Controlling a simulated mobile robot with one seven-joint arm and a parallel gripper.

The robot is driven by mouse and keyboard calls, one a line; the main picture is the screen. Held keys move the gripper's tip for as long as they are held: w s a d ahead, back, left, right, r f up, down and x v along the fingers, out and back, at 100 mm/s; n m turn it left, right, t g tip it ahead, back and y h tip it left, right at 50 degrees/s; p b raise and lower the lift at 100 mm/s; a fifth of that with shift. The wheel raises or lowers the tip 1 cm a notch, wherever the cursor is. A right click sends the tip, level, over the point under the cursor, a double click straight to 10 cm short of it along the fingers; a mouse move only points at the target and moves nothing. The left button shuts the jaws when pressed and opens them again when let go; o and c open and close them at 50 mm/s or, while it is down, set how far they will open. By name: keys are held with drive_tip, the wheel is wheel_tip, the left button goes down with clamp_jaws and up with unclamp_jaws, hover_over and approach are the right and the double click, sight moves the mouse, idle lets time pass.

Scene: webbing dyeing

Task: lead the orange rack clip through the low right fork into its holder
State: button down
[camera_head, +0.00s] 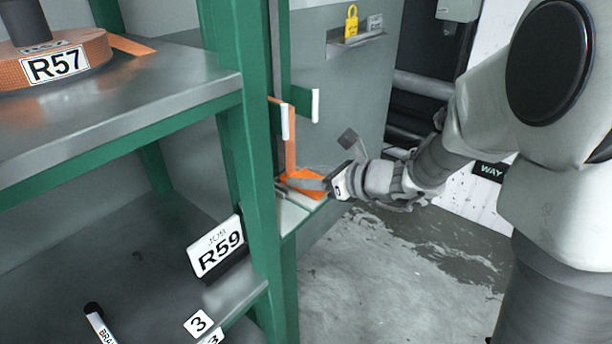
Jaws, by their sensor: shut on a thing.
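My gripper (328,184) reaches in from the right and is shut on the orange rack clip (303,178). The clip is a flat orange piece beside the right green post, just above a small pale ledge (291,216). An orange strap (291,142) runs up from near the clip to the fork (315,106), a green bracket with white-tipped prongs on the post. The strap appears to pass between the prongs, but its exact path is hard to tell. I cannot make out the holder clearly; the ledge under the clip is partly hidden by the clip and gripper.
A green-framed metal rack (190,90) fills the left, with a reel marked R57 (60,65) on its upper shelf and an R59 sign (217,248) below. A grey cabinet (350,90) with a yellow padlock (351,22) stands behind. The floor (390,280) at lower right is clear and wet.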

drive_tip(key=shift+c, duration=1.7)
unclamp_jaws()
drive_tip(key=p+v, duration=0.3)
drive_tip(key=v, duration=1.4)
drive_tip(key=s+a+r+n+g+h+p, duration=0.2)
drive_tip(key=s+n+g, duration=0.1)
drive_tip(key=s+n, duration=0.35)
drive_tip(key=s+a+r+n+g+h+p, duration=0.1)
drive_tip(key=s+a+n+g+h+p, duration=0.1)
drive_tip(key=s+n, duration=0.4)
drive_tip(key=s+d+r+n+t+h+p, duration=0.2)
drive_tip(key=d+r+n+h, duration=0.4)
drive_tip(key=n, duration=0.7)
drive_tip(key=shift+s+h+p, duration=0.2)
drive_tip(key=shift+h+p, duration=0.2)
drive_tip(key=shift+p, duration=0.05)
